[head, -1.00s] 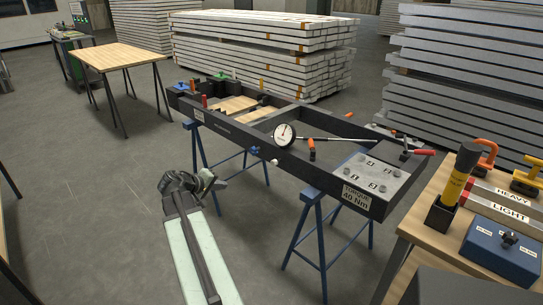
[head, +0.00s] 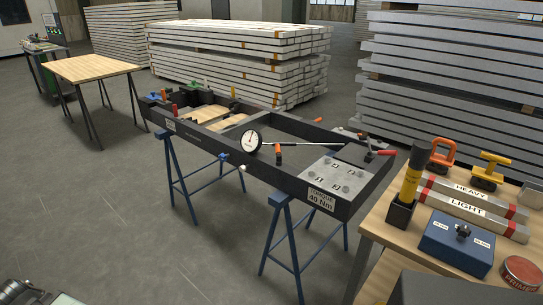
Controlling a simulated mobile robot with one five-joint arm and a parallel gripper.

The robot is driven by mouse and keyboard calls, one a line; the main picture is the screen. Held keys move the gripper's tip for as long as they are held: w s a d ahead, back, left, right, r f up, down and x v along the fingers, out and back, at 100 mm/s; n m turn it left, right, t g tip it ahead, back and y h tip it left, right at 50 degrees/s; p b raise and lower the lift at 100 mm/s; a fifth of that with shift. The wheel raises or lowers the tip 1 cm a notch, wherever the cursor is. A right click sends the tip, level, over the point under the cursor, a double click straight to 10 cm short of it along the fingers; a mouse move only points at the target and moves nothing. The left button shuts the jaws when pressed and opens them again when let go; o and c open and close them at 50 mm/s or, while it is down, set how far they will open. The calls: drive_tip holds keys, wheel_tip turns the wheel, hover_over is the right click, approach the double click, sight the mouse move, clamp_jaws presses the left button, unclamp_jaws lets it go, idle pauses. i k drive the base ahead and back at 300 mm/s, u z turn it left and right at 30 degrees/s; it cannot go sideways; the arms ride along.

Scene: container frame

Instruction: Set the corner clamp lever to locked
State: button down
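A lever with a red grip (head: 387,153) sits at the right corner of the dark rectangular frame (head: 275,175). Its grip lies nearly flat and points right, past the frame's edge. Its dark base (head: 366,156) is small in view, and I cannot read any lock marking. A small grey piece of my own arm end (head: 10,291) shows at the bottom left edge, far from the lever. Its fingertips cannot be made out.
Blue trestles (head: 283,230) hold up the frame. A wooden bench (head: 400,225) at right carries a yellow torch-like tool (head: 409,172), labelled bars and a blue box (head: 457,243). Plank stacks (head: 235,60) stand behind. The floor at left front is clear.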

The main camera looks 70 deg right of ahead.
sight(277, 147)
drive_tip(key=k, duration=1.1)
drive_tip(key=z, duration=0.35)
drive_tip(key=i, duration=0.65)
drive_tip(key=z, duration=0.4)
drive_tip(key=i, duration=0.9)
drive_tip(key=u, duration=0.45)
